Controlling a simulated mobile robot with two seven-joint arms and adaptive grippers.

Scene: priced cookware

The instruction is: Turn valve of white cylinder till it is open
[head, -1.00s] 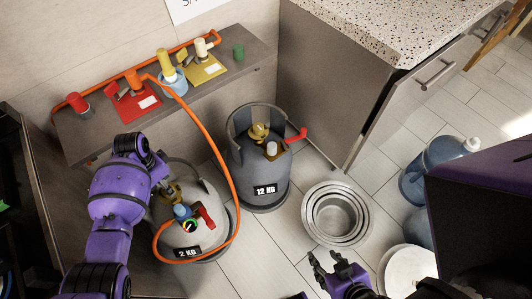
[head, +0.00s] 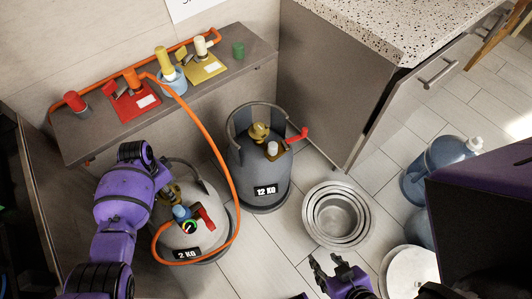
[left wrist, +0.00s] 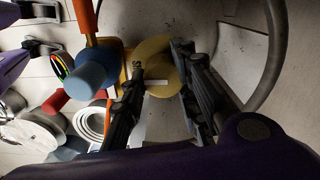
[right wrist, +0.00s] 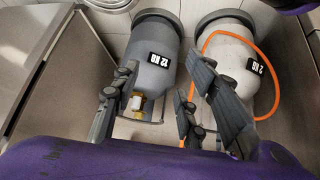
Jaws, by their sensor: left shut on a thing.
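The white cylinder, labelled 2 KG (head: 207,237), stands on the floor at the lower left of the head view. It also shows in the right wrist view (right wrist: 238,60). Its brass valve (left wrist: 160,62) is a round yellow knob in the left wrist view. My left gripper (left wrist: 160,98) is at this knob, with a finger on each side, and is shut on it. In the head view my left wrist partly hides the valve. My right gripper (head: 328,268) is open and empty above the floor, apart from the cylinders.
A blue regulator (head: 182,212) with a gauge, red lever and orange hose (head: 222,150) sits beside the valve. A grey 12 KG cylinder (head: 262,165) stands to the right. Nested pots (head: 336,214) and water bottles (head: 440,160) are farther right. A shelf (head: 100,130) runs behind.

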